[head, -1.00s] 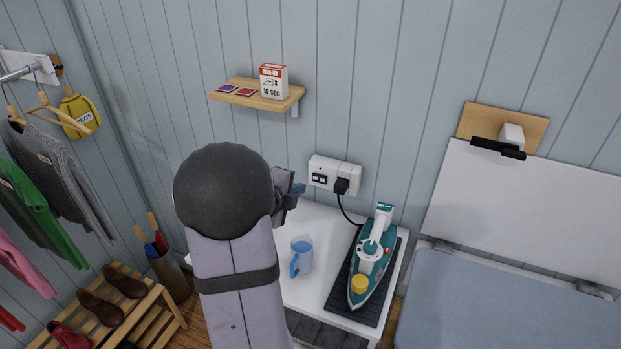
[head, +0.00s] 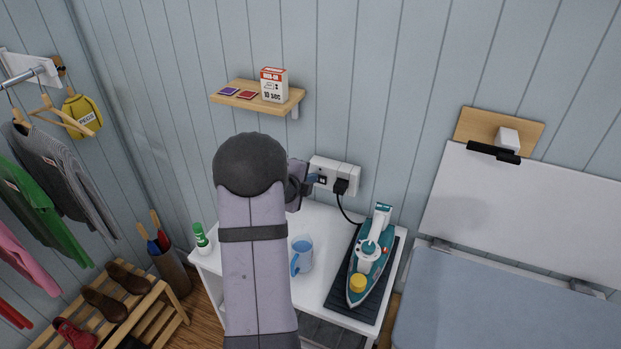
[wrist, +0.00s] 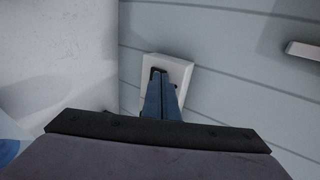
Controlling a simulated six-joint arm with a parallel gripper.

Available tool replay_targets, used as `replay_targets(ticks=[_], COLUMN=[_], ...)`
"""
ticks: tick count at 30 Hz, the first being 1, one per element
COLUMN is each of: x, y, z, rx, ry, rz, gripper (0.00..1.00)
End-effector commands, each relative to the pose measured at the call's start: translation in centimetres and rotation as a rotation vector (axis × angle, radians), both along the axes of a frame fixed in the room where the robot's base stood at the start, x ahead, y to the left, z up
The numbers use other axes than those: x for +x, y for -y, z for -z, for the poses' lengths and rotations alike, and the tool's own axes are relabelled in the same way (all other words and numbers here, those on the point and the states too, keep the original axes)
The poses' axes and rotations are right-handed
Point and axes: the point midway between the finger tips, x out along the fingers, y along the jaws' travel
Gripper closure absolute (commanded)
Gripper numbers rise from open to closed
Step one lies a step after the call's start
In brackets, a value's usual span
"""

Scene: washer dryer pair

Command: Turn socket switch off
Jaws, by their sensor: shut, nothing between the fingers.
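The white double wall socket (head: 346,171) is on the panelled wall above the white table, with a black plug (head: 341,187) in its right half. Small dark switches show near its left side. My gripper (head: 314,178) is shut and empty, its blue fingertips at the socket's left half. In the wrist view the shut blue fingers (wrist: 161,95) reach the socket face (wrist: 178,68), over a dark switch opening near its left edge. The fingertips look touching or very close; I cannot tell which. The fingers partly hide the switch, so its position is unclear.
A teal iron (head: 370,258) stands on a dark mat, its cord running to the plug. A blue measuring jug (head: 302,255) and a green-capped bottle (head: 201,238) stand on the table (head: 322,219). A wooden shelf (head: 257,97) hangs above the socket.

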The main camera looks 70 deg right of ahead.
Motion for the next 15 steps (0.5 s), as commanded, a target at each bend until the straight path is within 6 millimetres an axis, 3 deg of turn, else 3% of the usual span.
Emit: replay_targets(ticks=[15], x=[0.6], y=[1.1], z=[-0.1], rx=[-0.002], ry=[0.000], rz=[-0.001], gripper=[1.00])
